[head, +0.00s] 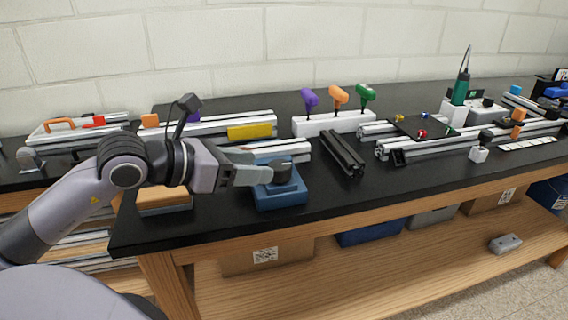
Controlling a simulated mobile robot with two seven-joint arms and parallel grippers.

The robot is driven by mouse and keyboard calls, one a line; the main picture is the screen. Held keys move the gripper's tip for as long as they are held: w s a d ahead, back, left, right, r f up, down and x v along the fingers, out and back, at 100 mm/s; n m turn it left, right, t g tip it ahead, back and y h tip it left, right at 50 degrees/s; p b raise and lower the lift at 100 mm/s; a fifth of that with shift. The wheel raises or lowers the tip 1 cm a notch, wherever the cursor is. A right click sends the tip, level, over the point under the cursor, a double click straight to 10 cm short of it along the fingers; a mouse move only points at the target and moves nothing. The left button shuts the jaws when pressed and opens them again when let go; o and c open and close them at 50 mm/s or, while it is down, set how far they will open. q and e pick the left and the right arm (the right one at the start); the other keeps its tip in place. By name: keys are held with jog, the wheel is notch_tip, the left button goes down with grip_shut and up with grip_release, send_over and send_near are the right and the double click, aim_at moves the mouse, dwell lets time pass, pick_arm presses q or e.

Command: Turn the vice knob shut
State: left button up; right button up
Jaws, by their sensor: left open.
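The blue vice (282,196) sits near the front edge of the black bench top, left of the middle of the head view. Its dark knob (283,172) stands on top of it. My left gripper (268,172) reaches in from the left with its fingers at the knob. It is open, with the fingers beside or around the knob; I cannot tell whether they touch it. A light extrusion bar (290,148) lies just behind the vice, and its far end is clear of the gripper. My right gripper does not show.
A dark extrusion (343,154) lies right of the vice. A white holder (334,122) with purple, orange and green drivers stands behind. A yellow block (250,131) and long rails lie behind my left arm. The bench front right of the vice is clear.

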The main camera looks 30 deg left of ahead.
aim_at(276, 165)
pick_arm(q)
jog(key=shift+p+x, duration=0.9)
jog(key=shift+x, duration=2.6)
jog(key=shift+w+a, duration=0.1)
jog(key=shift+a, duration=0.1)
jog(key=c, duration=0.7)
